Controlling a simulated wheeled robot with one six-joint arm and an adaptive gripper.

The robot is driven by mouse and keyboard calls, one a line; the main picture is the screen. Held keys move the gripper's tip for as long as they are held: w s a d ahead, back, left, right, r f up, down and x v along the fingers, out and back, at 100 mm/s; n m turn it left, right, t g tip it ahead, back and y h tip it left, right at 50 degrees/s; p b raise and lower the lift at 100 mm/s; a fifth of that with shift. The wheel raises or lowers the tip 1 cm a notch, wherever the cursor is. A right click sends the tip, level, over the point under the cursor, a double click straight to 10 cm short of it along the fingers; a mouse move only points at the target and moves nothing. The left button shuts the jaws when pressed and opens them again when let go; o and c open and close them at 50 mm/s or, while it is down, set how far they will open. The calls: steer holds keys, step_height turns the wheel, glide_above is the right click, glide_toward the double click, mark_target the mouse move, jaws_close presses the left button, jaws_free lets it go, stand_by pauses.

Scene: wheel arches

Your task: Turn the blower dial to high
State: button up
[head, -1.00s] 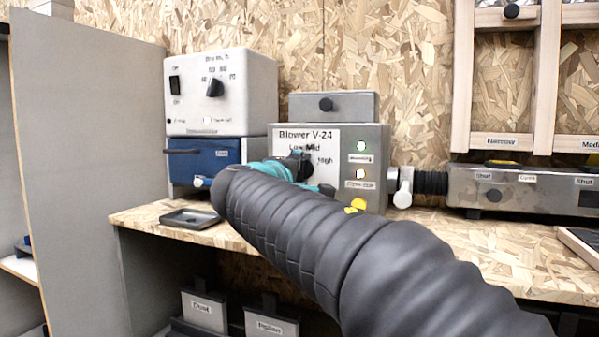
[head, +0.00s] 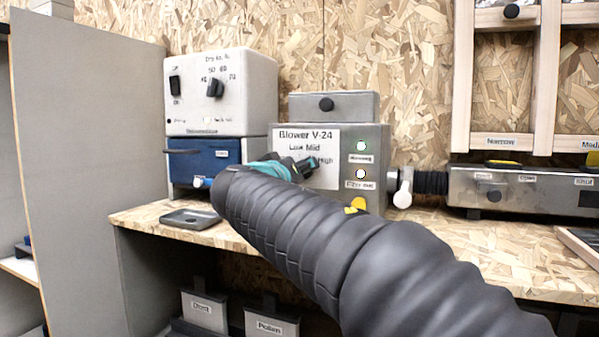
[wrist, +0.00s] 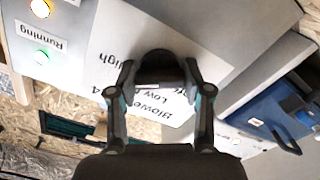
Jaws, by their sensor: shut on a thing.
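The blower (head: 379,150) is a grey box with a white panel reading "Blower V-24" and the marks Low, Mid and High. Its dark round dial (wrist: 162,66) sits between the two fingers of my gripper (wrist: 160,88) in the wrist view. My gripper (head: 304,166) is shut on the dial, at the front of the panel in the head view. The fingers cover most of the dial there, and I cannot tell which mark its pointer faces. The High mark (wrist: 124,53) shows beside the dial. The green Running light (head: 361,146) is lit.
A white box with its own knob (head: 215,88) stands on a blue unit (head: 205,162) to the left. A small dark tray (head: 190,218) lies on the bench. A white-handled valve (head: 404,185) and a grey duct box (head: 520,190) are to the right.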

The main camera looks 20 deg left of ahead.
steer(key=shift+f+m, duration=0.1)
steer(key=shift+m, duration=0.7)
steer(key=o, duration=1.2)
steer(key=shift+c, duration=0.2)
steer(key=s+a, duration=0.1)
steer(key=s, duration=1.1)
